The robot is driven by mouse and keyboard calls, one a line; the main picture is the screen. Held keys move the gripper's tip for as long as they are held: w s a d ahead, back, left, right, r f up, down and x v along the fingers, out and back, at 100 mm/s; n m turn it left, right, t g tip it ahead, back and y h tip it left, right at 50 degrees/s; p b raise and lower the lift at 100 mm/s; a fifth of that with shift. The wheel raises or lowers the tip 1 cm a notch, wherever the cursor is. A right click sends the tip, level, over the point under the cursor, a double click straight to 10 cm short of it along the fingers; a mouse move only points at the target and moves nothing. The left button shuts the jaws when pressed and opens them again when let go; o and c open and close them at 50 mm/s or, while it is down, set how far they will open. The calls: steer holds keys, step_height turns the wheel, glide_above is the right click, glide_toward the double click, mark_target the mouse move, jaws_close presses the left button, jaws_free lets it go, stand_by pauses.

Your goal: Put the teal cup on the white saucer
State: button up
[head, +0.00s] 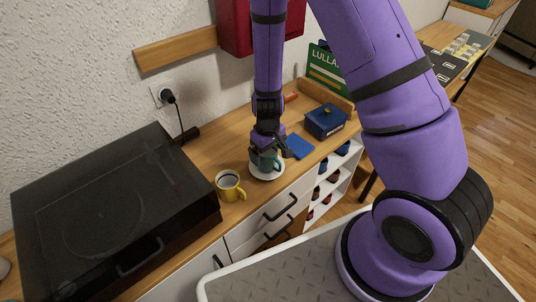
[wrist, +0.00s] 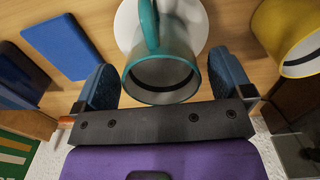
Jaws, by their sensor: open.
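The teal cup (head: 265,161) stands upright over the white saucer (head: 267,175) and appears to rest on it. In the wrist view the teal cup (wrist: 162,72) shows its rim and dark inside, with its handle toward the top of the picture. The white saucer (wrist: 128,22) shows behind it. My gripper (head: 268,148) is just above and around the cup. In the wrist view my gripper (wrist: 165,82) is open, one finger on each side of the cup, with visible gaps. The contact under the cup is hidden.
A yellow mug (head: 230,187) stands left of the saucer, near a black turntable (head: 105,215). A blue book (head: 300,146) and a dark blue box (head: 325,121) lie to the right. The wooden top's front edge is close to the saucer.

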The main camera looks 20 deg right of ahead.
steer(key=s+d+r+m+t+y, duration=0.1)
steer(key=s+r, duration=0.2)
steer(key=r, duration=1.2)
steer(key=s+d+r+t+y, duration=0.1)
steer(key=s+r, duration=0.2)
steer(key=r, duration=1.2)
steer(key=s+d+r+m+t+h, duration=0.1)
steer(key=s+d+r, duration=0.1)
steer(key=s+r, duration=0.4)
steer(key=s+d+r+m+t+h, duration=0.1)
steer(key=s+d+r+t, duration=0.1)
steer(key=s+r, duration=0.4)
steer(key=s+d, duration=0.1)
steer(key=s, duration=0.2)
steer(key=shift+s+r+m, duration=0.15)
steer(key=shift+s+m, duration=0.15)
